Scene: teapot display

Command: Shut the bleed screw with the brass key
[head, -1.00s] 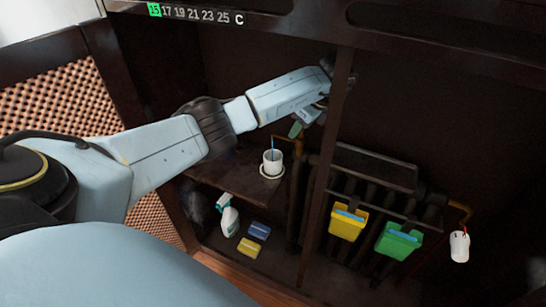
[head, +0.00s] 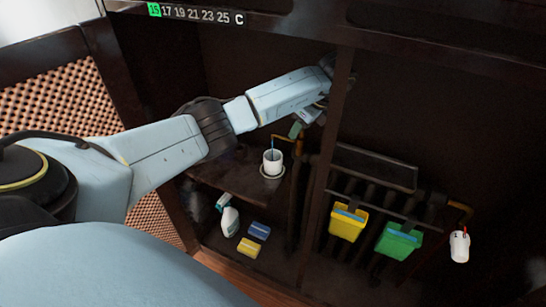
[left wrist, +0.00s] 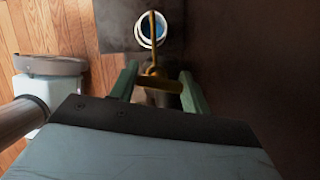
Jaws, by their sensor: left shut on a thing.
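My left gripper (head: 298,127) reaches in above the left compartment, beside the upright post. In the left wrist view its two green fingers (left wrist: 157,88) are shut on the brass key (left wrist: 150,83), whose crossbar lies between them. A thin brass pipe (head: 287,138) ends over a white cup (head: 272,168), with a thin blue streak between them. In the left wrist view the pipe (left wrist: 152,35) runs from the key towards the cup, which has blue inside. The bleed screw is not clear; the key and fingers hide that spot. My right gripper is not in view.
The cup stands on a dark shelf (head: 225,168). Below are a spray bottle (head: 229,221), a blue sponge (head: 259,231) and a yellow sponge (head: 249,248). Right of the post (head: 318,200) hang yellow (head: 347,225) and green (head: 398,242) containers, and a white cup (head: 459,247) by another brass pipe.

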